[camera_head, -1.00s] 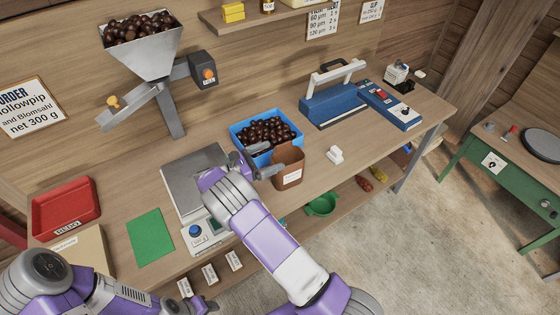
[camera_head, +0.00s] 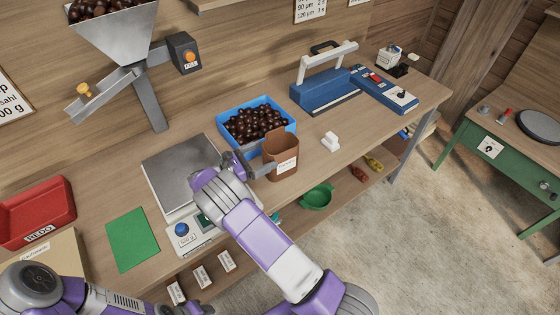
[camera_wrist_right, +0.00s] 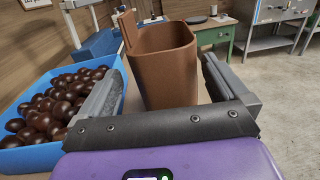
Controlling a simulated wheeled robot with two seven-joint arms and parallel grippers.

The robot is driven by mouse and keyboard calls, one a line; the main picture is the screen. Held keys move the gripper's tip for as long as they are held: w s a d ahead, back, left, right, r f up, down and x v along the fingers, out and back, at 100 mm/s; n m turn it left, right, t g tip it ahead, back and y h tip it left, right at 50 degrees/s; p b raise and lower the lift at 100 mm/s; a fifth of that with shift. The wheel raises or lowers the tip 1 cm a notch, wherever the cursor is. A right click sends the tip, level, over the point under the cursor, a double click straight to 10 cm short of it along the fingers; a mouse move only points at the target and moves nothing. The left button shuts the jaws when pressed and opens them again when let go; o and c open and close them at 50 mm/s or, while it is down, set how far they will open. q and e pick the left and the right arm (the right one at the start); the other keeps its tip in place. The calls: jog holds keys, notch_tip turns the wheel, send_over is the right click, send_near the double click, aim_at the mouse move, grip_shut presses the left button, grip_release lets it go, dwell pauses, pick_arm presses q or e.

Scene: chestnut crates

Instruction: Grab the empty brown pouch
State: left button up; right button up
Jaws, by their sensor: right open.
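The brown pouch (camera_head: 284,166) stands upright with its top open on the bench, in front of the blue crate of chestnuts. It carries a white label on its front. In the right wrist view the pouch (camera_wrist_right: 168,75) stands ahead, between the lines of the two fingers, and its visible inner wall is bare. My right gripper (camera_head: 263,160) is open at the pouch's left side. In the wrist view its fingers (camera_wrist_right: 160,75) are spread to either side of the pouch; I cannot tell whether they touch it.
The blue crate (camera_head: 228,147) of chestnuts is close behind the right gripper. The scale (camera_head: 180,165) is left of it. A small white object (camera_head: 330,141) and a blue sealer (camera_head: 325,91) stand to the right. A green sheet (camera_head: 131,240) and red tray (camera_head: 35,212) lie left.

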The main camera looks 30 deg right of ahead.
aim_at(278, 148)
jog(key=d, duration=0.6)
jog(key=shift+s+d+r, duration=0.2)
jog(key=shift+s+r, duration=0.05)
jog(key=shift+a, duration=0.1)
jog(key=c, duration=1.1)
jog(key=shift+o, duration=0.2)
